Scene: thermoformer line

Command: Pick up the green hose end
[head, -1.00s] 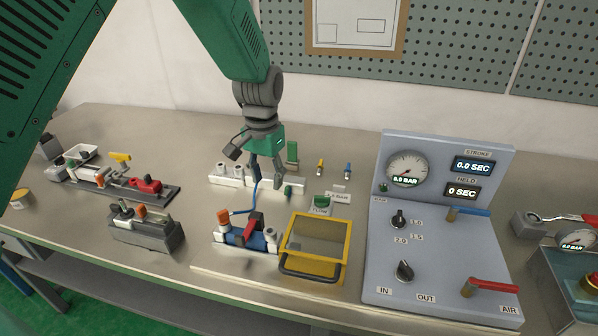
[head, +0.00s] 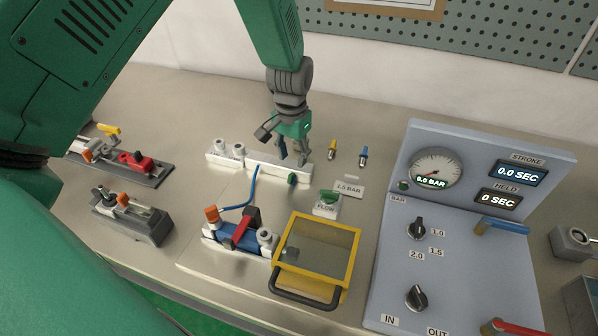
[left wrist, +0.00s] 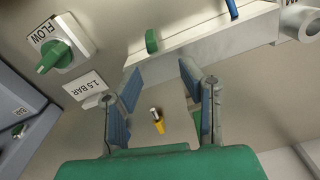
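My left gripper (head: 293,154) is open and empty, over the back of the white block (head: 216,163). The left wrist view shows its two fingers (left wrist: 158,98) apart. A yellow hose end (head: 332,150) lies on the bench; it shows between the fingers in the left wrist view (left wrist: 158,121). A blue hose end (head: 363,156) lies to its right. I cannot make out a green hose end for certain; the gripper covers the spot left of the yellow one. A small green tab (head: 292,179) is on the white block's front. My right gripper is not in view.
A blue hose (head: 254,188) runs to the white and blue fixture (head: 240,234). A yellow-framed cover (head: 357,250), a green FLOW knob (head: 330,196) and a grey gauge panel (head: 385,265) stand to the right. The bench behind the gripper is clear.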

